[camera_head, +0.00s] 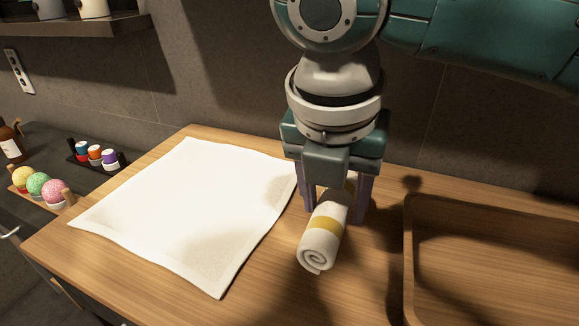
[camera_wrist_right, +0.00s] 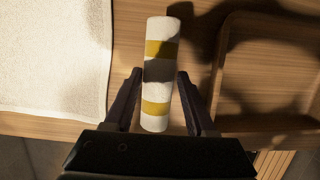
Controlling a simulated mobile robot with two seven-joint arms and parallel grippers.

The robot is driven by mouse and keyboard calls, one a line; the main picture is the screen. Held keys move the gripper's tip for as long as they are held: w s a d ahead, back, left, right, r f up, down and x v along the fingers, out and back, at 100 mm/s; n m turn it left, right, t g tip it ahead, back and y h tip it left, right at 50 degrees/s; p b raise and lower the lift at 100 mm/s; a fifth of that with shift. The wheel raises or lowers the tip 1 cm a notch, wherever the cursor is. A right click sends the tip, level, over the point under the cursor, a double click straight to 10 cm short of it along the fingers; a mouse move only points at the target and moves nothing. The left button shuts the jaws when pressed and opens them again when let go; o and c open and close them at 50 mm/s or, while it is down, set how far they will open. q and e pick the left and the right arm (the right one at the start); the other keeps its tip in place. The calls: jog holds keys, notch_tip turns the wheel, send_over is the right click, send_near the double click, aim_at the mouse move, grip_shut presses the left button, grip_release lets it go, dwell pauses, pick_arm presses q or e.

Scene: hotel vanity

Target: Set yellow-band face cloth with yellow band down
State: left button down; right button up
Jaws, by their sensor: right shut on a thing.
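The face cloth (camera_head: 318,248) is a white roll with a yellow band, its spiral end facing the front of the wooden counter. It also shows in the right wrist view (camera_wrist_right: 158,125), where two yellow stretches and a shadow cross it. My right gripper (camera_head: 335,210) points down and is shut on the rolled cloth, with one finger on each side. The cloth is at or just above the counter; I cannot tell whether it touches. Its rear part is partly hidden behind the gripper. My left gripper is not in view.
A white towel (camera_head: 190,205) lies flat on the counter (camera_head: 270,285), left of the roll. A wooden tray (camera_head: 490,250) with raised walls stands to the right. A strip of bare counter lies between them. Colored balls (camera_head: 40,184) and small cups (camera_head: 95,153) sit far left.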

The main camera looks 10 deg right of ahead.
jog(key=shift+f+b, duration=0.35)
jog(key=shift+f, duration=1.65)
jog(key=shift+f, duration=0.15)
jog(key=o, duration=1.2)
jog(key=p+v, duration=0.2)
jog(key=v, duration=1)
jog(key=shift+w+p, duration=0.1)
jog(key=shift+p, duration=0.2)
